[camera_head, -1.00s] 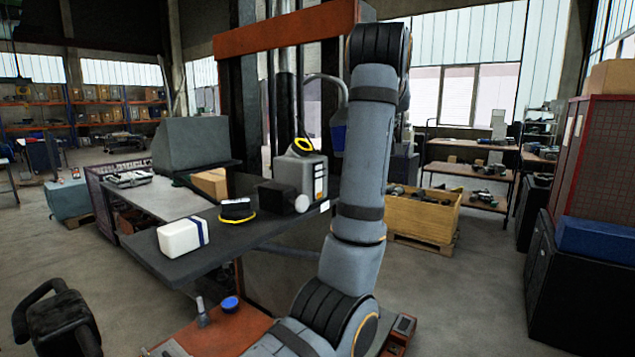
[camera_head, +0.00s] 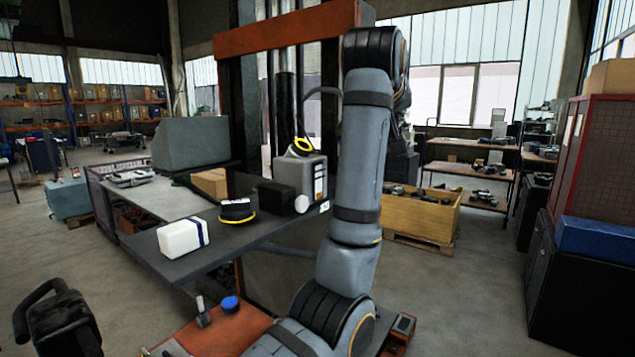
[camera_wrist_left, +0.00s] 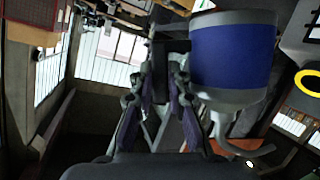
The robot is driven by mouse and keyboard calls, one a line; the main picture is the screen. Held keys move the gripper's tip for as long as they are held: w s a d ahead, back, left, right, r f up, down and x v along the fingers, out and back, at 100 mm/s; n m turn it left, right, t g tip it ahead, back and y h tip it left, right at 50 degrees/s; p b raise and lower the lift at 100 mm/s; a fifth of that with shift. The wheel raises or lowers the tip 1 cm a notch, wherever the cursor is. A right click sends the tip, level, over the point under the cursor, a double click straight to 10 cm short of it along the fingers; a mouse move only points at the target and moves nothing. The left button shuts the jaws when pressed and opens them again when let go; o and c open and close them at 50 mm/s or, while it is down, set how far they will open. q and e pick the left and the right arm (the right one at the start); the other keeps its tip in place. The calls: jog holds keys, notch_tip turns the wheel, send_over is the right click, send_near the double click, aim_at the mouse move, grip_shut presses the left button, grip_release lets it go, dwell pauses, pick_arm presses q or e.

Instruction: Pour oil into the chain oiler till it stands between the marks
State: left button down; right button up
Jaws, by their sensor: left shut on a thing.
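My left gripper (camera_wrist_left: 160,100) is shut on the side bracket of a grey can with a blue band (camera_wrist_left: 232,58), which fills the upper right of the left wrist view. A hooked grey piece shows below the can there. In the head view the can and this gripper are hidden behind my upright left arm. A grey box-shaped container with a yellow ring on top (camera_head: 310,172), perhaps the chain oiler, stands on the platform just left of my arm. The yellow ring also shows in the left wrist view (camera_wrist_left: 308,82). I cannot read any oil level or marks.
On the dark platform (camera_head: 180,262) are a white box with blue bands (camera_head: 183,237), a black and yellow round item (camera_head: 237,211), a black box (camera_head: 277,196) and a cardboard box (camera_head: 210,183). A wooden crate (camera_head: 425,212) stands right of my arm.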

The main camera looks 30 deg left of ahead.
pick_arm(q)
jog(key=shift+r, duration=0.2)
dwell(0.3)
jog(key=shift+r+n+h, duration=0.15)
jog(key=shift+n+h, duration=0.15)
jog(key=shift+n, duration=0.1)
jog(key=shift+d+r, duration=0.1)
jog(key=shift+r, duration=0.05)
jog(key=shift+r+n+t, duration=0.1)
jog(key=shift+n+t, duration=0.2)
jog(key=shift+r+n+h, duration=0.3)
jog(key=shift+h, duration=0.1)
dwell(2.1)
jog(key=shift+a+r+n+t, duration=0.2)
jog(key=shift+r+n, duration=0.15)
jog(key=shift+r, duration=0.15)
jog(key=shift+a+r+n+t, duration=0.1)
jog(key=shift+r+n+t, duration=0.1)
jog(key=shift+r+n, duration=0.25)
dwell(3.2)
